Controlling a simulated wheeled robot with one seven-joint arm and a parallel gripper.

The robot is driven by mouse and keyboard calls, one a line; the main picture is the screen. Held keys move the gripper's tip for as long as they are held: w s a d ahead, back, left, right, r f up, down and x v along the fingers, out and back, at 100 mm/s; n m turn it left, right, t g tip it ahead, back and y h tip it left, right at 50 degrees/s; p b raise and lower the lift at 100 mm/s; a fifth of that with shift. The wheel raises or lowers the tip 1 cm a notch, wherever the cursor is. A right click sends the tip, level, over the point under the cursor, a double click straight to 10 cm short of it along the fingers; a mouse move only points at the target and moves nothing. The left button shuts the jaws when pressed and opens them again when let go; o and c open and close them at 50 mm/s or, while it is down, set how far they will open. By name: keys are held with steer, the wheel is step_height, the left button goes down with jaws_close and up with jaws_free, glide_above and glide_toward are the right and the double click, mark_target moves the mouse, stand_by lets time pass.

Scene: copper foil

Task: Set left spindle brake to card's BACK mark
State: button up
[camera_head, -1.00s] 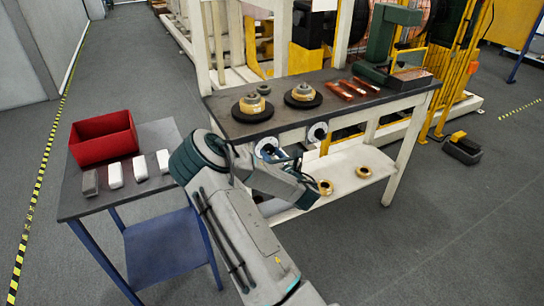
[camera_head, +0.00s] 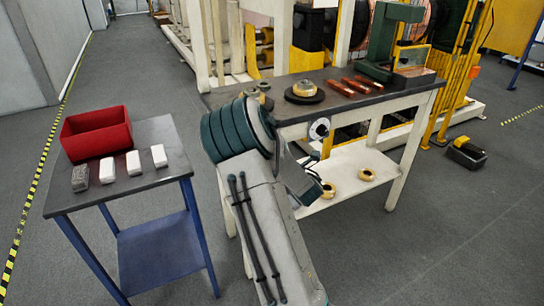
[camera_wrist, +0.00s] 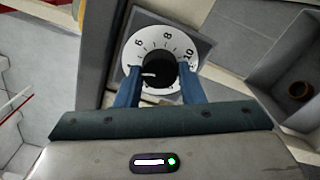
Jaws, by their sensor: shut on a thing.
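In the wrist view a round white dial (camera_wrist: 143,55) carries the black brake knob (camera_wrist: 158,66). The figures 6, 8 and 10 show along its upper rim; its lower part is hidden. A white line on the knob points left and slightly down, below the 6. The blue fingers of my gripper (camera_wrist: 157,88) stand on both sides of the knob, shut on it. The right dial (camera_head: 319,128) shows on the bench's front edge. I cannot make out the card or its BACK mark.
The dark-topped bench (camera_head: 345,108) bears a spindle with a coil (camera_head: 304,89), copper strips (camera_head: 354,85) and a green machine (camera_head: 385,45). Coils (camera_head: 366,174) lie on its lower shelf. A side table (camera_head: 150,180) holds a red bin (camera_head: 97,133) and several blocks.

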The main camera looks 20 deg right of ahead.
steer(key=m+b, duration=0.9)
steer(key=m, duration=1)
steer(key=shift+r+m, duration=0.1)
steer(key=shift+m, duration=0.2)
stand_by(0.4)
steer(key=o, duration=1)
